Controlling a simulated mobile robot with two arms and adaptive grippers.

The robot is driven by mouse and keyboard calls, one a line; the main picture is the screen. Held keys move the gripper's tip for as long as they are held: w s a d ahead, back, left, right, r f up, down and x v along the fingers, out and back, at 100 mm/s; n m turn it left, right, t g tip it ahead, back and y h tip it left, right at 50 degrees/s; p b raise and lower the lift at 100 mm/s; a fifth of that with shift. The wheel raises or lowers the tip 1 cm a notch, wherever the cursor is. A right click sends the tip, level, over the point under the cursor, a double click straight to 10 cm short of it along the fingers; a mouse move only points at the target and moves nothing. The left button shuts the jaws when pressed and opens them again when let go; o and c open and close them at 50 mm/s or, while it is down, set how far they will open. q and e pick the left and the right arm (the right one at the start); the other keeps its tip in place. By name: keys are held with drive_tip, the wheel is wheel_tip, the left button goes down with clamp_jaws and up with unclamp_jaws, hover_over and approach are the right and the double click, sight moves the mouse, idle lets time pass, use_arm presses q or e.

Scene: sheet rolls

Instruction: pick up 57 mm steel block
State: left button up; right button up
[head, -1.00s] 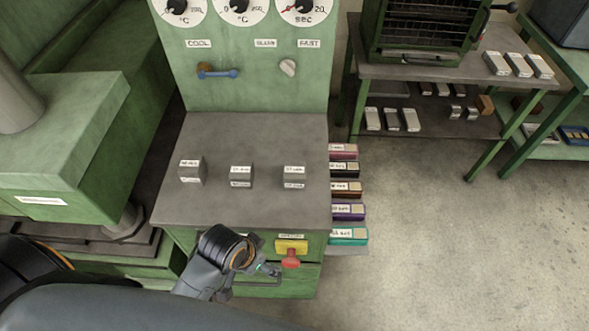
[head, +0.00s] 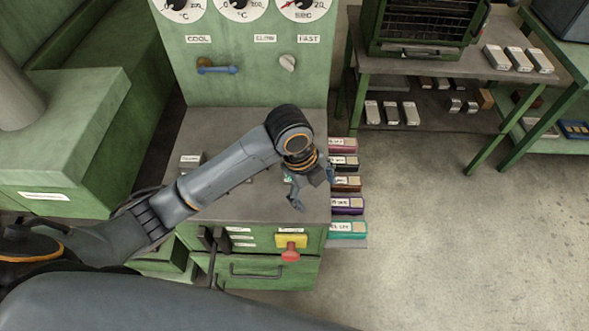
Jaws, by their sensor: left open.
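Small steel blocks stand on the grey top of the green machine. The left block (head: 190,160) shows its label above my forearm; the lettering is too small to read surely. The middle block is mostly hidden behind my left arm. The right block's spot is covered by my left wrist and gripper, so I cannot tell which block is the 57 mm one. My left gripper (head: 312,188) is open above the right part of the grey top, fingers spread and pointing down. I cannot see whether it touches a block. My right gripper is not in view.
Coloured labelled boxes (head: 347,205) stick out along the machine's right side. A yellow plate with a red knob (head: 290,255) is on its front. Dials and levers are on the panel behind. A shelf table (head: 470,70) with silver blocks stands at back right.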

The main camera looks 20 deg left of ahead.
use_arm(q)
drive_tip(key=w+a+r+m+g+y, duration=0.1)
drive_tip(key=w+a+r+m+y, duration=0.2)
drive_tip(key=w+a+r+m, duration=0.55)
drive_tip(key=f, duration=0.2)
drive_tip(key=f+p, duration=0.1)
drive_tip(key=f, duration=0.2)
drive_tip(key=s+d+f, duration=0.1)
drive_tip(key=f, duration=0.2)
drive_tip(key=shift+p, duration=0.3)
drive_tip(key=f+p, duration=0.1)
drive_tip(key=f, duration=0.1)
drive_tip(key=f+p, duration=0.1)
drive_tip(key=f, duration=0.1)
drive_tip(key=shift+s+d+f, duration=0.15)
drive_tip(key=shift+s+f, duration=0.05)
drive_tip(key=shift+f, duration=0.5)
drive_tip(key=c, duration=1.6)
drive_tip(key=shift+w+r, duration=0.15)
drive_tip(key=shift+w, duration=0.05)
clamp_jaws()
